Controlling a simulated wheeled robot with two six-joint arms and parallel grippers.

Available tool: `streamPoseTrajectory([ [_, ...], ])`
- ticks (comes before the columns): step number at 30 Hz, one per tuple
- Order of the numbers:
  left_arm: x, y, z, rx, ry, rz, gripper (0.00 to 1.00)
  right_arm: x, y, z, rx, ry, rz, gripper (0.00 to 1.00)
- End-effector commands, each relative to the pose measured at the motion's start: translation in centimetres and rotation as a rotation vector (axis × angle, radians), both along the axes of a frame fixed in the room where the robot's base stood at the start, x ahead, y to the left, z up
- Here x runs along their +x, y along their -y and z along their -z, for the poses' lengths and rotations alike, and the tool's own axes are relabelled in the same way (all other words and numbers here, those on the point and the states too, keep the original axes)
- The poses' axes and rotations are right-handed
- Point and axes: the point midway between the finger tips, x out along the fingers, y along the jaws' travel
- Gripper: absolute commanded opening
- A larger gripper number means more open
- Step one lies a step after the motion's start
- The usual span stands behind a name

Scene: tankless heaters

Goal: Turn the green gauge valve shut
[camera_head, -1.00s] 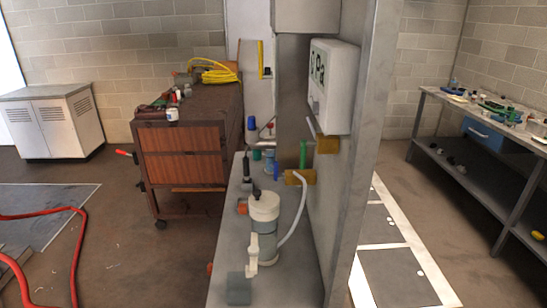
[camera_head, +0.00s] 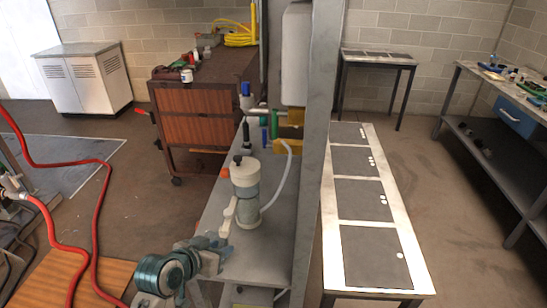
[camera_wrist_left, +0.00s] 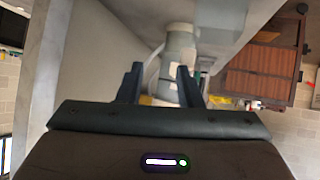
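A green upright handle (camera_head: 274,124) sits by the brass fitting (camera_head: 288,146) on the panel, beyond a white hose; I take it as the green gauge valve. It is small, and its exact angle is hard to tell. My left gripper (camera_head: 222,250) is low at the near end of the grey bench, in front of the white and grey canister (camera_head: 246,190) and well short of the green handle. In the left wrist view its two fingers (camera_wrist_left: 160,84) stand apart with nothing held, the canister (camera_wrist_left: 181,42) beyond them. My right gripper is not in view.
The upright grey panel (camera_head: 318,150) borders the bench (camera_head: 270,245) on the right. A blue handle (camera_head: 264,133) stands close left of the green one. A brown cabinet (camera_head: 195,118) is behind left. A red hose (camera_head: 95,220) lies on the left floor.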

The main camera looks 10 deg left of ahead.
Motion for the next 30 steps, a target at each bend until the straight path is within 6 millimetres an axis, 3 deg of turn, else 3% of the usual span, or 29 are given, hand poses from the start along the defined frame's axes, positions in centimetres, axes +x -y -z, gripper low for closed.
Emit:
streamPoseTrajectory([
  [1, 1.7, 0.8, -2.9, -0.024, 0.069, 0.023, 0.33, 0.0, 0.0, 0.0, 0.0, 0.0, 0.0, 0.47],
  [6, 5.9, 3.4, -12.9, -0.109, 0.307, 0.113, 0.33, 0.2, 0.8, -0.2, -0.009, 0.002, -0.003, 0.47],
  [9, 7.2, 4.7, -18.4, -0.15, 0.434, 0.162, 0.33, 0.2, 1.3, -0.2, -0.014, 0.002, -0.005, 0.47],
  [12, 7.7, 5.5, -22.3, -0.177, 0.52, 0.198, 0.33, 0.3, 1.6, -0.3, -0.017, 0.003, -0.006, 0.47],
  [15, 7.9, 6.0, -24.3, -0.192, 0.567, 0.217, 0.33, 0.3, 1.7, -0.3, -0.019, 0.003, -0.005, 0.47],
  [18, 8.4, 6.4, -25.2, -0.199, 0.583, 0.225, 0.33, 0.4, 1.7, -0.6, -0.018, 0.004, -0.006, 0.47],
  [30, 14.1, 10.3, -25.3, -0.201, 0.58, 0.223, 0.33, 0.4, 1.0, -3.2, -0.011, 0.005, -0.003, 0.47],
])
